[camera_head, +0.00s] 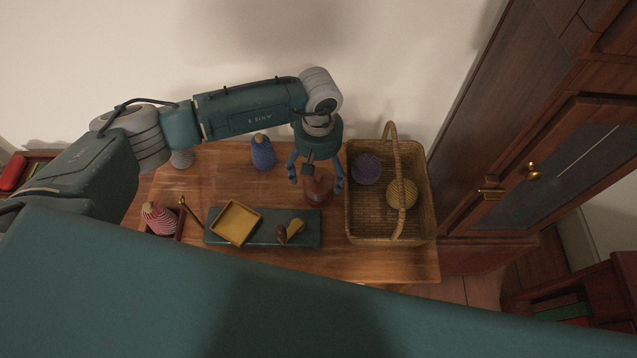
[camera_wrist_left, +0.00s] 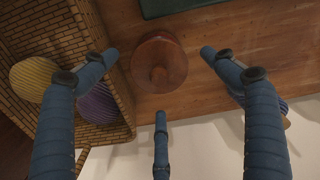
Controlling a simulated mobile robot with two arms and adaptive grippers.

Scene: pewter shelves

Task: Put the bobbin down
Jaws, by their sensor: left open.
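The bobbin (camera_head: 318,188), a reddish-brown wooden piece, stands on the wooden table just left of the wicker basket. In the left wrist view, the bobbin (camera_wrist_left: 159,62) shows from above as a round brown disc resting on the table. My left gripper (camera_head: 315,178) comes down over it from above. Its blue fingers are open, and in the left wrist view the left gripper (camera_wrist_left: 158,75) has its fingertips spread around the bobbin with visible gaps. My right gripper is not in view.
A blue yarn cone (camera_head: 262,152) stands behind left. A green mat (camera_head: 268,238) bears a yellow tray (camera_head: 257,211).

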